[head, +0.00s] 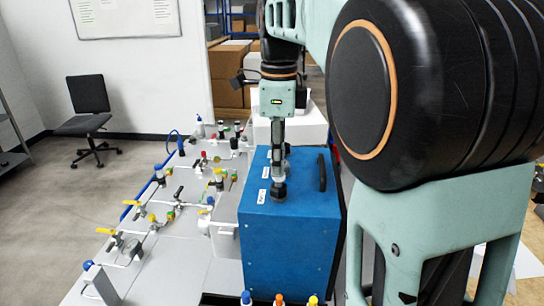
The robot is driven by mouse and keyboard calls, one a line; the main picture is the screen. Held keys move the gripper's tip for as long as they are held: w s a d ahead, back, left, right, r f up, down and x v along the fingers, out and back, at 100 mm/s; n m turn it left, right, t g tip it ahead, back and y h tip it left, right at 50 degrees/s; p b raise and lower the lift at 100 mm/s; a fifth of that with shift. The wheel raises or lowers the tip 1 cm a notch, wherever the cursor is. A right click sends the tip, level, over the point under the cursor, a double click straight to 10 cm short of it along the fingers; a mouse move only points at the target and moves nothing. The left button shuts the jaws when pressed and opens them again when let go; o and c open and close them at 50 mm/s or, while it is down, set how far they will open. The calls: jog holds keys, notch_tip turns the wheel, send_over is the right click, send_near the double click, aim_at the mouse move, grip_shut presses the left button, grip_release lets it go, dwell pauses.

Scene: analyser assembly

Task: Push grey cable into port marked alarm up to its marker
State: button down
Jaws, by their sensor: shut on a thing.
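The blue box (290,235) stands in the middle of the head view, with several small white labels along the left of its top. Their print is too small to read, so I cannot tell which one says alarm. A dark round piece (279,192) shows just under the fingertips at the box top. I cannot tell whether the cable is inside a port or where its marker is.
A black handle (322,172) stands on the right of the box top. A pale bench panel (160,265) with valves and pipes lies to the left. Several bottles with coloured caps (279,299) stand at the front. My arm covers the right side.

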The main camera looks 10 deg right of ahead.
jog(key=shift+f+b, duration=0.3)
jog(key=shift+f, duration=0.25)
jog(key=c, duration=1.9)
grip_release()
jog(key=shift+r, duration=0.15)
notch_tip(320, 180, up, 7)
jog(key=p, duration=0.7)
jog(key=shift+w+d, duration=0.1)
